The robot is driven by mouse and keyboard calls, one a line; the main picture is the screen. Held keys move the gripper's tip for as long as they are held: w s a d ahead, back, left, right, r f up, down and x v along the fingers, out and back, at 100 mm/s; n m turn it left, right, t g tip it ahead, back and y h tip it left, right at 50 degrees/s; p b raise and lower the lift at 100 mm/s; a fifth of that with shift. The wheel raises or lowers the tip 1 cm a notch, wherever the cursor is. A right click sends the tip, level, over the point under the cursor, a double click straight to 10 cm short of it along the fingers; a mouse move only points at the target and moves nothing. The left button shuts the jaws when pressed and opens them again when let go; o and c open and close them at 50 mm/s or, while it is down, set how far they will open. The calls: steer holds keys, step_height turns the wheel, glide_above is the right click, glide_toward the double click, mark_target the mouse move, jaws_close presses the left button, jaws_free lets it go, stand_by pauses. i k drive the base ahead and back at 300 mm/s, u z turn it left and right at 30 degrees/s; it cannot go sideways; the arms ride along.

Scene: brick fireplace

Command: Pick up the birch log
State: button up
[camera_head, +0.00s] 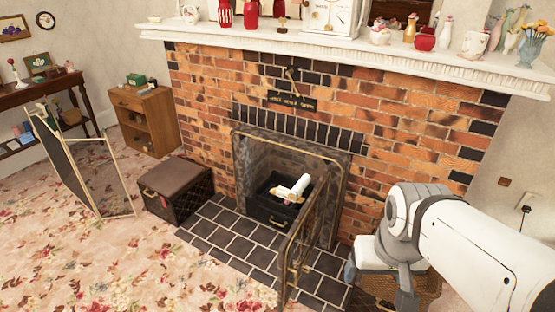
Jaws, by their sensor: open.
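The birch log (299,185), pale and whitish, lies tilted in the dark grate (268,206) inside the fireplace opening. Its lower end rests near the front of the grate, and no gripper touches it. My arm comes in from the right edge. My gripper (378,284) hangs below its grey joint, to the right of the fireplace and well apart from the log. The jaws look open and empty, though the arm partly hides them.
A metal-framed fire screen door (300,240) stands open in front of the opening's right side. A dark box (176,190) sits left of the tiled hearth (225,228). A leaning framed panel (75,165) stands farther left. The carpet (150,265) in front is clear.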

mark_target(296, 193)
steer(key=u, duration=1.6)
steer(key=i, duration=3.1)
steer(key=z, duration=2)
